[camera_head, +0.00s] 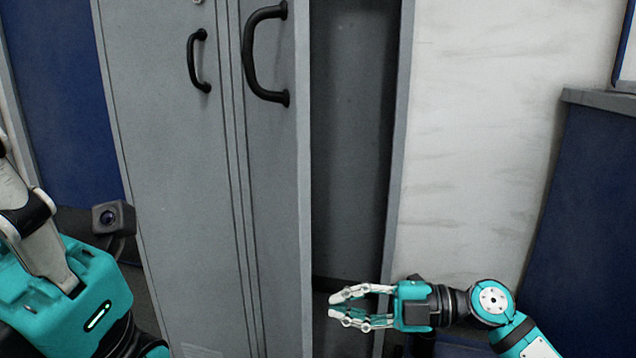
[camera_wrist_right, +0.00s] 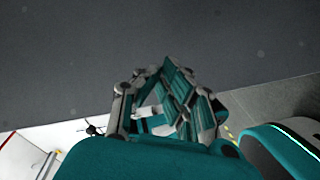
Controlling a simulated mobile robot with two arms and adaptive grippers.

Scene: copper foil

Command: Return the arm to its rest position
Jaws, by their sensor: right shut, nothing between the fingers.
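My right gripper (camera_head: 342,306) shows at the lower middle of the head view, its arm coming in from the lower right. Its pale fingers point left, in front of the lower part of the open locker. The fingers are shut with nothing between them. In the right wrist view the same gripper (camera_wrist_right: 165,85) shows against a dark grey surface. Part of my left arm (camera_head: 75,305), teal and grey, fills the lower left of the head view. It is cut off by the frame edge, and the state of its gripper cannot be made out.
A tall grey locker (camera_head: 170,150) with black handles (camera_head: 264,55) stands ahead. Its right door (camera_head: 272,190) is ajar, leaving a dark opening (camera_head: 350,140) near my right gripper. A whitish wall (camera_head: 470,130) and a blue cabinet (camera_head: 590,210) lie to the right.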

